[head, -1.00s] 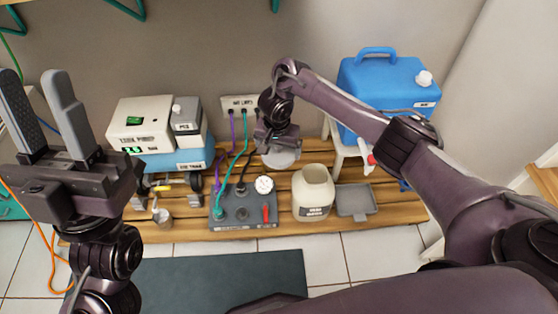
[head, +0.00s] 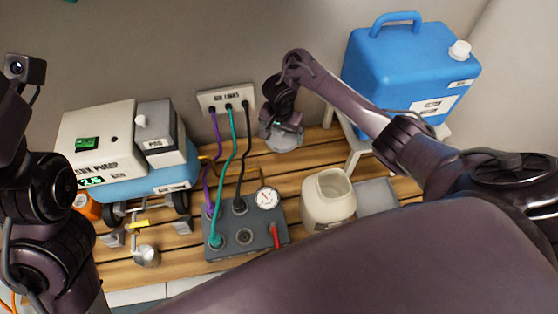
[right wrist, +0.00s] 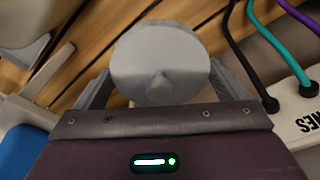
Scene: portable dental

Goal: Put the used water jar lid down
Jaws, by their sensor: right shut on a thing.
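My right gripper (head: 282,128) is shut on the lid, one finger on each side. I cannot tell whether the lid touches the slats. The open cream jar (head: 328,203) stands in front and to the right of the lid, with its mouth uncovered. My left arm shows at the left edge, but its fingers are outside the picture.
A grey control box (head: 247,230) with hoses and a gauge stands left of the jar. A grey tray (head: 376,194) lies right of the jar. A blue water container (head: 410,75) is on a stand at the right. Bare slats (head: 318,156) show beside the lid.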

